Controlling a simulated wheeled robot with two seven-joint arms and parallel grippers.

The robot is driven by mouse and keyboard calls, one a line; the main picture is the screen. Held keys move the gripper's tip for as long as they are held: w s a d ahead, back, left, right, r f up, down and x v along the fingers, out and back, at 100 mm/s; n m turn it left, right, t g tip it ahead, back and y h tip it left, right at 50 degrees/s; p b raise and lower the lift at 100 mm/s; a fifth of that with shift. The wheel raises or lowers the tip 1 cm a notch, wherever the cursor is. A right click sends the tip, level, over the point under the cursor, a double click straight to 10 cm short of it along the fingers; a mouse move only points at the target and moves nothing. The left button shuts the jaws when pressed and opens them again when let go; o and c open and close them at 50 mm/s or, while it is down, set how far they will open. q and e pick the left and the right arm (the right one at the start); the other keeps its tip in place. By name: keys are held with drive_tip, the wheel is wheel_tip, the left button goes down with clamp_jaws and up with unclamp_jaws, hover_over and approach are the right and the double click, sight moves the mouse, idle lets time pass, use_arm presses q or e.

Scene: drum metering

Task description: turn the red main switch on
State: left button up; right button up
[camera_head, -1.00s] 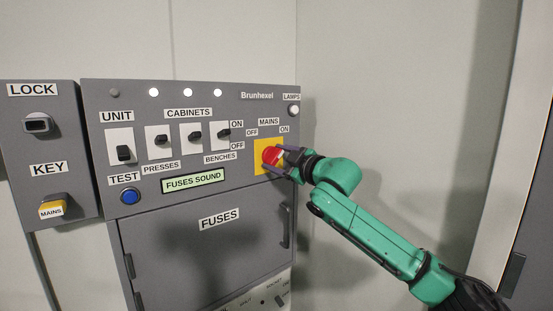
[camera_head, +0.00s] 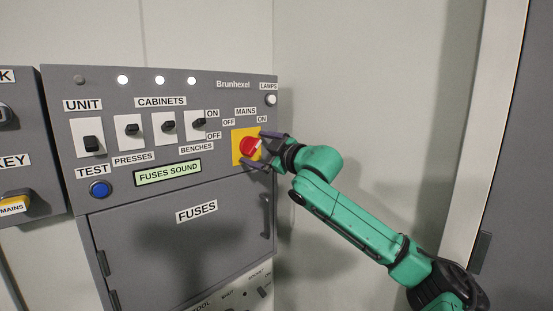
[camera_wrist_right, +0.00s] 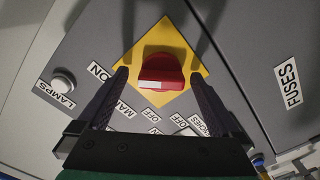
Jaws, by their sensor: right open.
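The red main switch (camera_head: 250,148) is a round knob on a yellow square plate (camera_head: 236,157) under the MAINS label, with OFF to its upper left and ON to its upper right. My right gripper (camera_head: 253,149) is open at the switch, one finger above it and one below. In the right wrist view, the red switch (camera_wrist_right: 160,72) sits between the tips of my open right gripper (camera_wrist_right: 160,76), with a gap visible on each side. A white mark shows on the knob; I cannot tell exactly which label it points at. My left gripper is out of view.
Black toggles (camera_head: 168,127) for unit, presses and benches, a blue test button (camera_head: 99,189) and a lit FUSES SOUND display (camera_head: 168,173) are left of the switch. The fuses door (camera_head: 180,235) is below. Free space lies before the wall to the right.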

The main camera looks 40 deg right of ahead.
drive_tip(key=s+b, duration=0.8)
drive_tip(key=s, duration=0.5)
drive_tip(key=shift+s+a+b, duration=0.25)
drive_tip(key=shift+s+b, duration=0.1)
drive_tip(key=shift+b, duration=0.05)
drive_tip(key=shift+f, duration=0.1)
